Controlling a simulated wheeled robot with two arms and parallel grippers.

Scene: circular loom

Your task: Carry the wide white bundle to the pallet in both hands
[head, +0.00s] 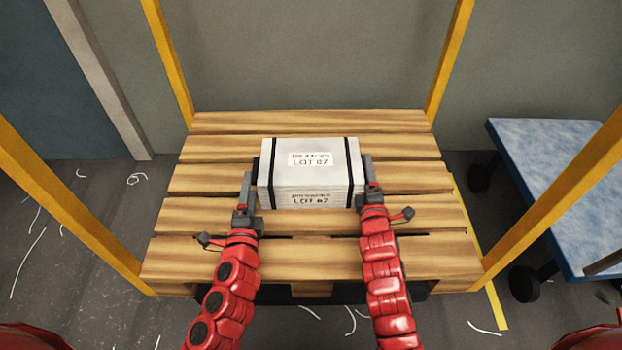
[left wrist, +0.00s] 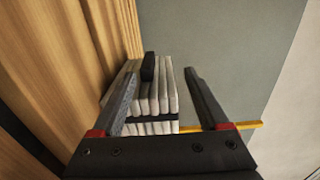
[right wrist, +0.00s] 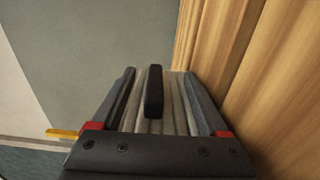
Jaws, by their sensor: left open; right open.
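The wide white bundle (head: 310,184) is a stack with two black straps and "LOT 07" labels. It appears to rest level on the wooden pallet (head: 300,267), near its middle. My left gripper (head: 247,190) is open at the bundle's left end, and my right gripper (head: 369,185) is open at its right end. In the left wrist view the layered bundle (left wrist: 163,97) shows between the spread fingers. In the right wrist view the bundle (right wrist: 180,110) also lies between the spread fingers. Whether any finger touches it I cannot tell.
Yellow posts (head: 172,62) stand around the pallet's corners. A blue-topped cart (head: 545,170) with black wheels stands at the right. A grey wall (head: 310,60) is behind. Pale scraps of thread (head: 28,262) lie on the dark floor. Bare slats surround the bundle.

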